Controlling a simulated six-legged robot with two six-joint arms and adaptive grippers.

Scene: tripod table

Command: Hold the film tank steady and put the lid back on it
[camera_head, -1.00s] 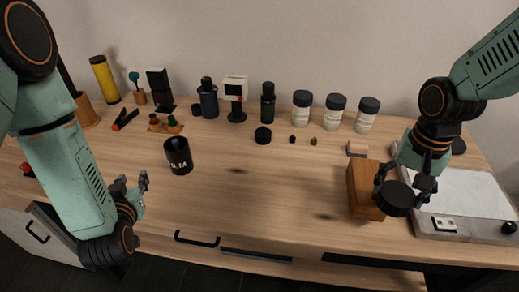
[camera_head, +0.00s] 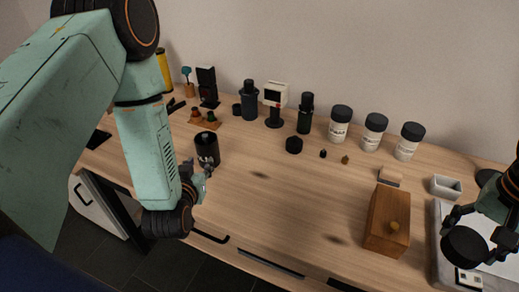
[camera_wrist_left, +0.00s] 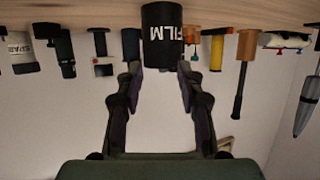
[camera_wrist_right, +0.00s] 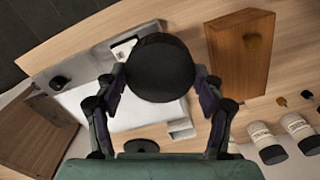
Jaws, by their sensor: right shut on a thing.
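The film tank (camera_head: 207,152) is a black open-topped cylinder with white lettering, standing upright on the wooden table. In the left wrist view the tank (camera_wrist_left: 162,38) lies straight ahead, between and just beyond my open fingertips. My left gripper (camera_head: 198,178) is close to the tank's near side, open and empty. The round black lid (camera_head: 463,246) is in my right gripper (camera_head: 480,225), which is shut on it above the white tray at the right. In the right wrist view the lid (camera_wrist_right: 160,68) sits between both fingers (camera_wrist_right: 160,85).
A wooden block (camera_head: 388,222) with a small knob stands left of the right gripper. A tray (camera_head: 443,215) lies at the right. Bottles, white jars (camera_head: 374,132) and a small black cap (camera_head: 294,145) line the back. The table's middle is clear.

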